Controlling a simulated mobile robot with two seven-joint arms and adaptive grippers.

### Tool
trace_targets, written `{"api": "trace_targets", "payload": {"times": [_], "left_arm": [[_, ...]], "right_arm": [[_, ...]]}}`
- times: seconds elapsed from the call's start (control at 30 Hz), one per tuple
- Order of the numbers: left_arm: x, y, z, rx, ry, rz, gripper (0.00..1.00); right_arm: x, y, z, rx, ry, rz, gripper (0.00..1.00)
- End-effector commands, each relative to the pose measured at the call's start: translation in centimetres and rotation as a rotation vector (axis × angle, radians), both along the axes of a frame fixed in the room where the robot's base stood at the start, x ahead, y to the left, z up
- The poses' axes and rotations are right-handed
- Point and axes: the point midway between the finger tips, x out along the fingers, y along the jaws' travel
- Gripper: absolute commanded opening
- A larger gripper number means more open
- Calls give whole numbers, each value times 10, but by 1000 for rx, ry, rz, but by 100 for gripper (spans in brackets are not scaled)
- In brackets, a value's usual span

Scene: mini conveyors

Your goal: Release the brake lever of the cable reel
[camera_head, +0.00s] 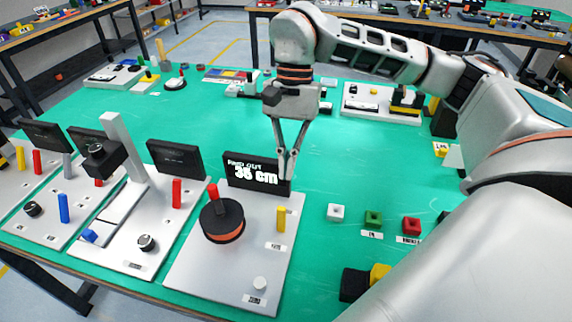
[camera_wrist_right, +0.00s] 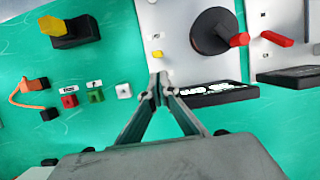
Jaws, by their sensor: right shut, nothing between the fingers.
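The cable reel (camera_head: 222,226) is a black disc with orange cable and a red crank handle (camera_head: 213,193), mounted on a white board (camera_head: 190,262). A short yellow lever (camera_head: 281,219) stands on the board right of the reel. It also shows in the wrist view (camera_wrist_right: 157,55). Behind the reel a black display (camera_head: 257,174) reads 35 cm. My right gripper (camera_head: 288,170) points down, its fingers together and empty, in front of the display's right part and apart from the lever in the picture. The wrist view shows the fingertips (camera_wrist_right: 162,92) near the board's edge. My left gripper is out of view.
A white knob (camera_head: 260,284) sits near the board's front edge. Right of the board are a white block (camera_head: 336,212), a green block (camera_head: 373,219) and a red block (camera_head: 411,226). Another board with a red lever (camera_head: 177,193) stands left. The green table middle is clear.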

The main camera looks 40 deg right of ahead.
Motion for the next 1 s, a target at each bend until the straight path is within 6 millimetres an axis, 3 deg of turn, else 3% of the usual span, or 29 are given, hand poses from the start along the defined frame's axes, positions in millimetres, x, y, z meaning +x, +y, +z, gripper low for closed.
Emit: {"api": "trace_targets", "payload": {"times": [0.2,0.4,1.0], "left_arm": [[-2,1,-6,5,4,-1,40],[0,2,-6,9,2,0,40],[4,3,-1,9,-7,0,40]], "right_arm": [[-9,9,-40,1,5,1,0],[-13,15,-61,0,3,0,0],[-15,18,-66,-7,-8,2,0]]}}
